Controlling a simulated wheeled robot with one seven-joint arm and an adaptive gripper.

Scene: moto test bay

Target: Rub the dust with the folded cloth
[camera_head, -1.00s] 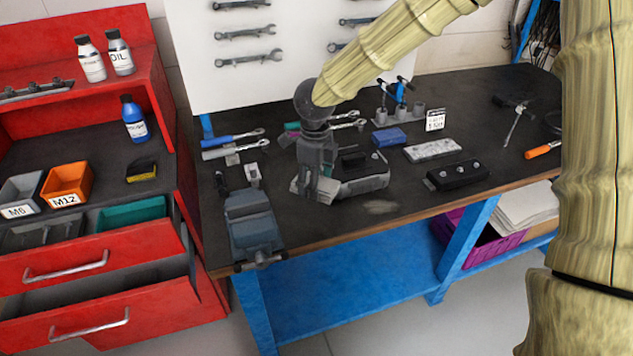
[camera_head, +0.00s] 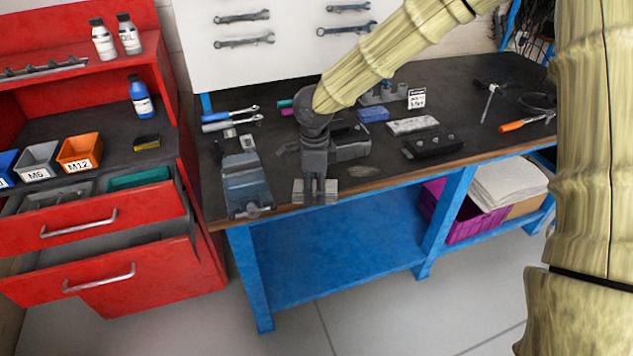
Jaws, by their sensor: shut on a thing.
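My gripper (camera_head: 317,197) points down at the front edge of the workbench, its fingers shut on a small pale grey folded cloth (camera_head: 300,190). The cloth shows on both sides of the fingers; its middle is hidden behind them. I cannot tell whether it touches the bench top. The dust (camera_head: 362,171) is a faint pale smudge on the dark bench top, to the right of the cloth and a little farther back. The cloth and the dust are apart.
A grey-blue vise (camera_head: 247,186) stands left of my gripper. A dark engine-like part (camera_head: 349,143) is just behind it. A black block (camera_head: 433,146) and a light grey plate (camera_head: 413,126) lie to the right. A red tool cabinet (camera_head: 170,215) with open drawers stands left.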

